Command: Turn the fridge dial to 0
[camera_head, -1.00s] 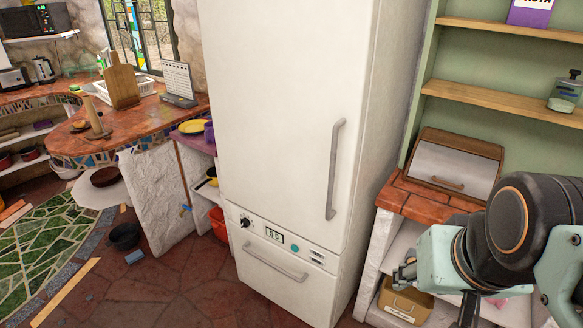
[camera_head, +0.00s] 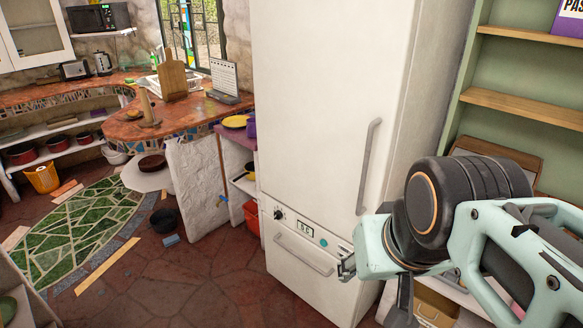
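The white fridge (camera_head: 330,110) stands upright in the middle of the head view. Its black dial (camera_head: 279,215) sits at the left of a control strip on the lower front, beside a small display (camera_head: 306,230) whose digits are too small to read surely. A round teal button lies to the right of the display. My gripper (camera_head: 345,266) is in front of the fridge's lower right part, right of the dial and apart from it. My arm hides part of the fridge's right side. The fingers are small and partly hidden, so their opening is unclear.
A drawer handle (camera_head: 303,255) sticks out below the control strip, and a long door handle (camera_head: 368,165) above right. A wooden bread box (camera_head: 497,152) and shelves stand right, partly behind my arm. The floor (camera_head: 215,285) before the fridge is clear. A tiled counter (camera_head: 190,117) is left.

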